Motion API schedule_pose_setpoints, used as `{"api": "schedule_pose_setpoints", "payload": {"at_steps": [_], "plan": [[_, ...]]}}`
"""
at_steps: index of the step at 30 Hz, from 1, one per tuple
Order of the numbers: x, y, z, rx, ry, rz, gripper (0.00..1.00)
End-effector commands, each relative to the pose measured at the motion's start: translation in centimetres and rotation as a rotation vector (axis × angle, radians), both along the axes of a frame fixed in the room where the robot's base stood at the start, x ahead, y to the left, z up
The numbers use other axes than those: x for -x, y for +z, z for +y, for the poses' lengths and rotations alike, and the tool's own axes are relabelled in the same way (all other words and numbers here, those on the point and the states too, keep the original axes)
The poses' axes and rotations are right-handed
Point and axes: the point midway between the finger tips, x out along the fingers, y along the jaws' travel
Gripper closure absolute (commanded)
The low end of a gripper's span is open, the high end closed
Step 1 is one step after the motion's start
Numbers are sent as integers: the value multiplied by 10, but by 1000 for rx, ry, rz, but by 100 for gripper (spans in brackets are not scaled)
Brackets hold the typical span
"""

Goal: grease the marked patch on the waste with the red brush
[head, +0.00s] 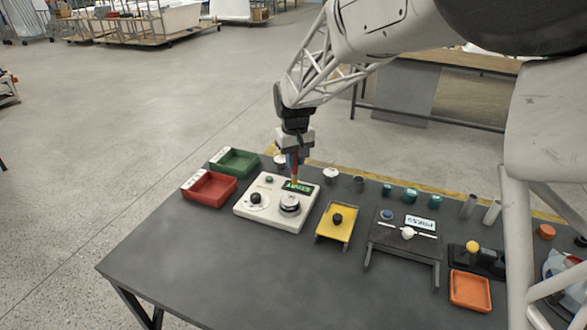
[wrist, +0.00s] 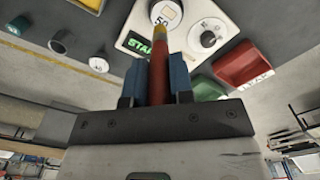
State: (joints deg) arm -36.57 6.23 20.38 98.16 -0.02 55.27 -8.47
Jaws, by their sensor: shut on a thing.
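My gripper (head: 293,155) is shut on the red brush (wrist: 160,85), which points down with a yellowish tip. It hangs above the far side of a white panel (head: 262,221) with a green lettered display (head: 298,186). A silver round fitting (head: 290,203), probably the waste, stands on the panel. In the wrist view the tip overlaps the edge of a pale disc with a dark mark (wrist: 165,12); I cannot tell whether it touches. A marked patch cannot be made out clearly.
A red tray (head: 189,193) and a green tray (head: 223,165) stand left of the panel. A yellow stand (head: 330,233) and a dark stand (head: 386,244) are to the right, with an orange tray (head: 470,303) beyond. The front left of the dark table (head: 190,270) is clear.

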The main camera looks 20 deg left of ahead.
Motion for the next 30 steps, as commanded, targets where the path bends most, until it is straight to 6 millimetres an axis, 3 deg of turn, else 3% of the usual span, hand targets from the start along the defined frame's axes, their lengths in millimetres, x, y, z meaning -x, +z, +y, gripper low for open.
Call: {"api": "schedule_pose_setpoints", "payload": {"at_steps": [8,30], "plan": [[0,-11,0,1,0,1,100],[0,-79,2,1,1,1,100]]}}
